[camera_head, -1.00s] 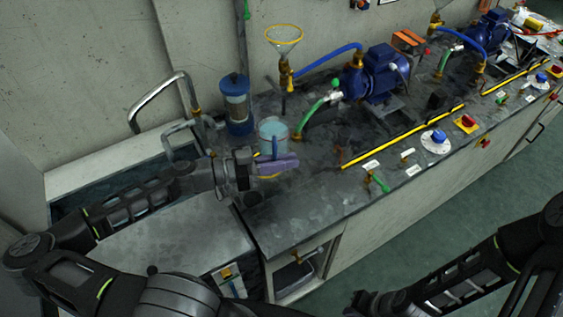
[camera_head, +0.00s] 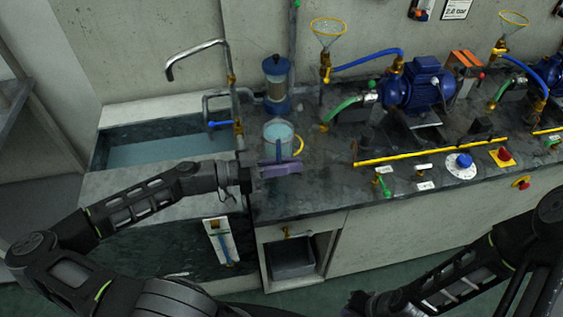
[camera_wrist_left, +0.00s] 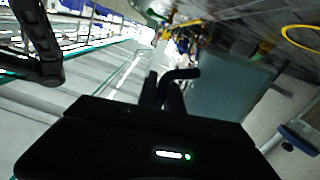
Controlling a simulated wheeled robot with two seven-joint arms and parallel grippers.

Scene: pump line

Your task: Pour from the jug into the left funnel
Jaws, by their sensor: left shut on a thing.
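The jug (camera_head: 278,140) is a clear vessel with pale blue liquid and a blue handle, held roughly upright over the counter's left end. My left gripper (camera_head: 280,168) is shut on its handle. In the left wrist view the fingers (camera_wrist_left: 165,95) close around the dark handle (camera_wrist_left: 183,74), beside the greenish jug wall (camera_wrist_left: 225,85). The left funnel (camera_head: 328,36), clear with a yellow rim, stands behind and right of the jug, higher up and apart from it. My right gripper (camera_head: 362,303) is low at the bottom edge; its fingers are too dark to read.
A blue-capped cylinder (camera_head: 276,85) stands behind the jug. A sink (camera_head: 150,150) with a tall tap (camera_head: 200,50) lies left. A blue pump (camera_head: 420,85), hoses and a second funnel (camera_head: 513,20) are right. A yellow ring (camera_head: 299,146) shows beside the jug.

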